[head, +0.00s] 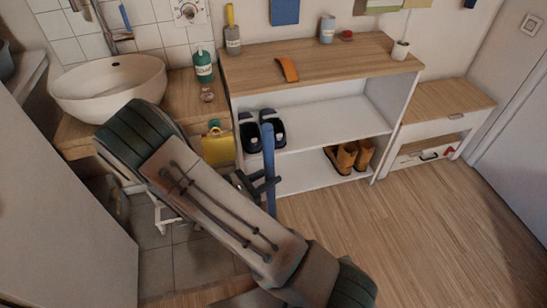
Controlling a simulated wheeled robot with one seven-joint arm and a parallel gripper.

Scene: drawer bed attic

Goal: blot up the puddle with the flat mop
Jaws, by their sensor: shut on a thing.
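My arm reaches across the middle of the head view. My gripper (262,186) has its dark fingers shut around a blue upright pole (268,150), which looks like the flat mop's handle. The pole stands nearly vertical in front of the white shelf unit. Its lower end and the mop's flat head are hidden behind my arm. I see no puddle; part of the floor is covered by my arm.
A white shelf unit (330,114) with a wooden top holds shoes (248,132) and brown boots (347,157). A low bench (450,100) stands right. A sink (108,88) is at the left. Wooden floor (430,220) at the right is clear.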

